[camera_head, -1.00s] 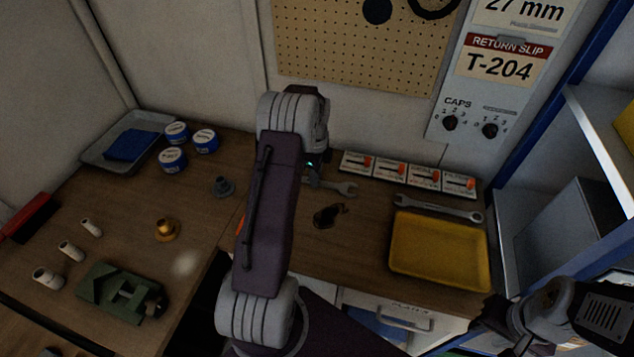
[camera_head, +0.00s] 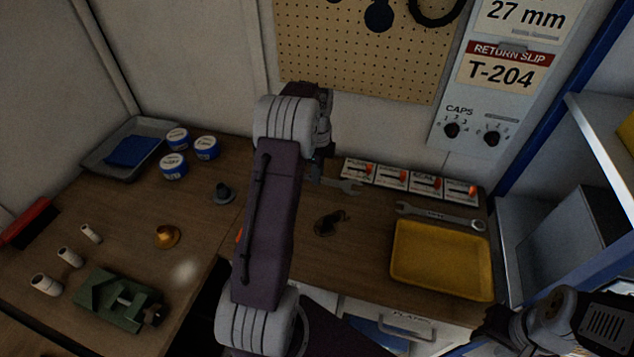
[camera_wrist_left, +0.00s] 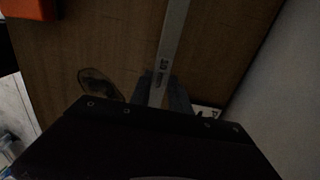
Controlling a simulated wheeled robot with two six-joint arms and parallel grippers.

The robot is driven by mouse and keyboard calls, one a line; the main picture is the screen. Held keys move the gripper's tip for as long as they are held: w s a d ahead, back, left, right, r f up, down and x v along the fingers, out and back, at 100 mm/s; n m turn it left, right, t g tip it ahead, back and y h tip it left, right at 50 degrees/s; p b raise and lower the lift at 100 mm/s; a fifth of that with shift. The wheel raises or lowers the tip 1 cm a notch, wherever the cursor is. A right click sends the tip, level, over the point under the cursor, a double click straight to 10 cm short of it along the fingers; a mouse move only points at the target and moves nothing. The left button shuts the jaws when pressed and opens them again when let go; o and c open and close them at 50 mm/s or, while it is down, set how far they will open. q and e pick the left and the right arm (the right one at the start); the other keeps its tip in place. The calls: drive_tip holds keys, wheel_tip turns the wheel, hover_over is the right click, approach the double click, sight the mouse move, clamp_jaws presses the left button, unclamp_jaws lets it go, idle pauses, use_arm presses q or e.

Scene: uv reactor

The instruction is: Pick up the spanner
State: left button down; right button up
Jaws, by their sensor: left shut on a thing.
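A grey spanner (camera_head: 347,186) shows its open jaw end beside my left arm, near the back of the bench. In the left wrist view its flat marked shaft (camera_wrist_left: 172,45) runs up from between my left gripper's fingers (camera_wrist_left: 162,98). The left gripper is shut on this shaft; in the head view my arm mostly hides it and the rest of the spanner. A second spanner (camera_head: 440,216) lies behind the yellow tray, apart from the gripper. My right gripper (camera_head: 492,328) is at the lower right, dark, its jaws unclear.
A yellow tray (camera_head: 402,274) sits at the right of the bench. Several cards with orange parts (camera_head: 392,180) line the back edge. A dark object (camera_head: 331,223) lies in front of the held spanner.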

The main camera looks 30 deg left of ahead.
use_arm(q)
drive_tip(key=w+d+r, duration=0.1)
drive_tip(key=d+r, duration=0.1)
drive_tip(key=d, duration=0.1)
drive_tip(key=w+d+r, duration=0.2)
drive_tip(key=d, duration=0.2)
drive_tip(key=w+d+r, duration=0.1)
drive_tip(key=d+r, duration=0.1)
drive_tip(key=d, duration=0.1)
drive_tip(key=shift+w+d+r, duration=0.15)
drive_tip(key=shift+d+r, duration=0.15)
drive_tip(key=shift+d, duration=0.1)
idle(0.6)
